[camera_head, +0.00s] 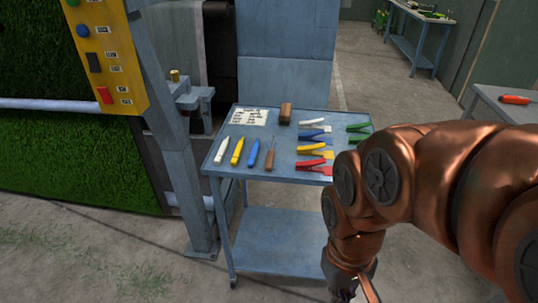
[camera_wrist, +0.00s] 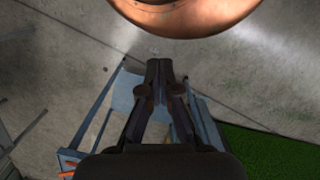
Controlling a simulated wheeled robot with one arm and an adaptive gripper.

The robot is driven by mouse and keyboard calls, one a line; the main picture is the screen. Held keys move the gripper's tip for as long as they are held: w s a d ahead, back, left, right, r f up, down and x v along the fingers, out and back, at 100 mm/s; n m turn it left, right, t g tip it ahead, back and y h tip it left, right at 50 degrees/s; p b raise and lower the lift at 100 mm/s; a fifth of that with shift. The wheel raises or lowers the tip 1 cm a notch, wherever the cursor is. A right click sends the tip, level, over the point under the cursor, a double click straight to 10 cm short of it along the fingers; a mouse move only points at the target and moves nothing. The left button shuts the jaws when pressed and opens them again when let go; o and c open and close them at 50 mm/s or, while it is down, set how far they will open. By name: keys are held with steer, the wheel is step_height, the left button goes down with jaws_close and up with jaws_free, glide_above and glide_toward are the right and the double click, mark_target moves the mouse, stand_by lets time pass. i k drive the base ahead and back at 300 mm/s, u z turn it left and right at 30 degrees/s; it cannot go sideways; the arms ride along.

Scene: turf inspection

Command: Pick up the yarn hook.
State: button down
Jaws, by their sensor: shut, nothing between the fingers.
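The likely yarn hook (camera_head: 270,158) is a slim tool with a brown handle and a thin shaft pointing away. It lies on the blue cart top (camera_head: 225,151), right of a row of white, yellow and blue handled tools; its tip is too small to make out. My gripper (camera_wrist: 160,66) is shut and empty in the wrist view, with its fingertips close together.
Coloured pliers (camera_head: 312,154) lie right of the hook, and a brown block (camera_head: 286,113) and a paper label (camera_head: 249,116) lie behind it. A blue post (camera_head: 182,170) and a yellow button panel (camera_head: 104,52) stand left. An orange-handled tool (camera_head: 514,100) lies on the right table.

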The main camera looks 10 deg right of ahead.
mark_target(270, 159)
steer(key=u, duration=2.05)
steer(key=i, duration=1.5)
steer(key=z, duration=2.1)
